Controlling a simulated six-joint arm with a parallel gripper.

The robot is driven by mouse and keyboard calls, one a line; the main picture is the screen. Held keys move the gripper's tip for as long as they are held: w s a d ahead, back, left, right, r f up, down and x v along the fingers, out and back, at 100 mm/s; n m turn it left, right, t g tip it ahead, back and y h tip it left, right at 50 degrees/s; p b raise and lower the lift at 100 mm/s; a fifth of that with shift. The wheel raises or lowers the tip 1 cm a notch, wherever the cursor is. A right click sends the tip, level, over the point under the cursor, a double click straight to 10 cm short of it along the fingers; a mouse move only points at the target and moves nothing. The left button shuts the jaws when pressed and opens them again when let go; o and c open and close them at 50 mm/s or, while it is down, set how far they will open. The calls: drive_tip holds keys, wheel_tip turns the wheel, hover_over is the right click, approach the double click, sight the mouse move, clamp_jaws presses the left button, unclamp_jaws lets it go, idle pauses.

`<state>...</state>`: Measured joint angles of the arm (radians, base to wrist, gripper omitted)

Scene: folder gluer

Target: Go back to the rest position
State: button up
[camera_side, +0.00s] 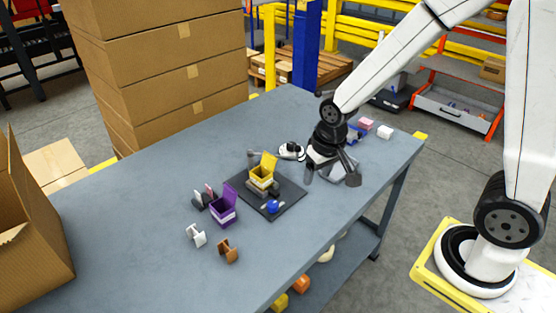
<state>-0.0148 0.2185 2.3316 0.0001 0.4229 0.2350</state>
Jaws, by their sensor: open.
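My gripper (332,174) hangs over the right part of the grey table (130,210), with its fingers apart and nothing between them. It is to the right of the dark mat (285,205). A yellow open box (262,177) stands on the mat with its flap raised. A small blue piece (273,206) is on the mat's front part. A purple open box (223,208) stands left of the mat. My arm reaches in from the upper right. A grey-white thing behind my gripper is partly hidden.
Small white (196,236) and brown (228,250) holders stand at the front left. Pink (365,124) and white (385,132) blocks lie at the table's far right. Stacked cartons (165,75) rise behind the table, and an open carton (35,240) is at left. The table's left middle is clear.

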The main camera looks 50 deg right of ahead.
drive_tip(key=s+r+n, duration=0.1)
drive_tip(key=s+n, duration=0.1)
drive_tip(key=s, duration=0.4)
drive_tip(key=shift+d+r+n+t, duration=0.15)
drive_tip(key=shift+d+n+t, duration=0.1)
drive_tip(key=shift+n+t, duration=0.05)
drive_tip(key=shift+o, duration=0.3)
drive_tip(key=shift+w, duration=0.15)
